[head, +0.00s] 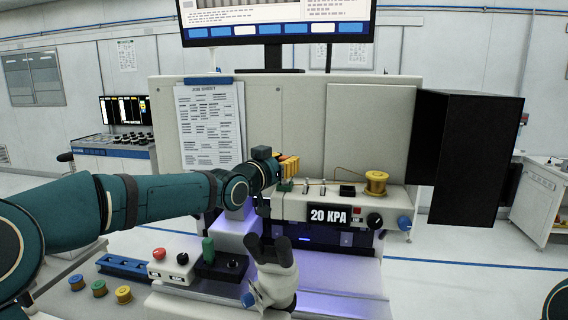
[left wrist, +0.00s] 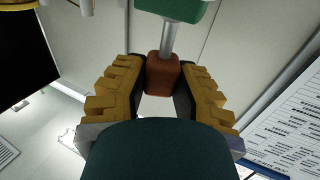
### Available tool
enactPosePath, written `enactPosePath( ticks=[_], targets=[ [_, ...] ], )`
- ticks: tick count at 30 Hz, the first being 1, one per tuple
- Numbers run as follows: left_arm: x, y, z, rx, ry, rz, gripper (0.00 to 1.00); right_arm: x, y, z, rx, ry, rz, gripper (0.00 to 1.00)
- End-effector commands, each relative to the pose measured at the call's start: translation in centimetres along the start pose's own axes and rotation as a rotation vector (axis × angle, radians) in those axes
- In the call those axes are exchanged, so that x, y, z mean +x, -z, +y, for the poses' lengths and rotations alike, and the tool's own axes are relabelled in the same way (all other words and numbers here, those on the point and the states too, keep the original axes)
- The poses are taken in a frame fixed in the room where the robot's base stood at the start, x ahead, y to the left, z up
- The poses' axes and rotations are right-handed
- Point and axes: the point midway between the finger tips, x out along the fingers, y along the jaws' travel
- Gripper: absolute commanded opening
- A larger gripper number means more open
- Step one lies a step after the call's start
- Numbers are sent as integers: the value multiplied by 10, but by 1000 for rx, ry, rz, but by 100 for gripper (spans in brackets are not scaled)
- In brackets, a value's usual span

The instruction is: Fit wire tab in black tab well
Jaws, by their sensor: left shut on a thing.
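My left gripper (head: 289,166) reaches in from the left, over the left end of the cream ledge. In the left wrist view, its yellow-and-black fingers (left wrist: 158,88) are shut on a rust-brown block (left wrist: 163,72). A metal rod joins this block to a green piece (left wrist: 168,8); I take the whole for the wire tab. In the head view the green piece (head: 285,186) shows below the fingers, close to the ledge top; whether it touches the ledge I cannot tell. A black well (head: 347,190), likely the tab well, sits further right on the ledge. My right gripper is not in view.
Small upright posts (head: 314,187) stand between the gripper and the black well. A gold wire spool (head: 376,183) is right of the well. The microscope eyepieces (head: 272,252) rise in front. A job sheet (head: 210,125) hangs on the panel behind.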

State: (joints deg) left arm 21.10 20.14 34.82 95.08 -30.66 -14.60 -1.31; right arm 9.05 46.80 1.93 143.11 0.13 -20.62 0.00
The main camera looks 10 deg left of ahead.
Motion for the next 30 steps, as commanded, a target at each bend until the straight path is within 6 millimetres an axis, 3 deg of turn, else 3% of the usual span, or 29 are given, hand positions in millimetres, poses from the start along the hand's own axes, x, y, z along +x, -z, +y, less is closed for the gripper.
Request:
enactPosePath(
  ticks=[9,10,11,12,24,30],
  targets=[
    [0,-3,0,1,0,1,0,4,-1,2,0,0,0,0],
    [0,-3,0,0,0,1,36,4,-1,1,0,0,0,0],
    [0,-2,0,0,0,1,46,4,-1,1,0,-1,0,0],
    [0,-2,0,0,0,1,50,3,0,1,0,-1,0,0],
    [0,3,0,0,0,1,50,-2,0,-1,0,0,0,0],
    [-29,1,-2,3,5,-1,50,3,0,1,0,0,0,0]
  ],
)
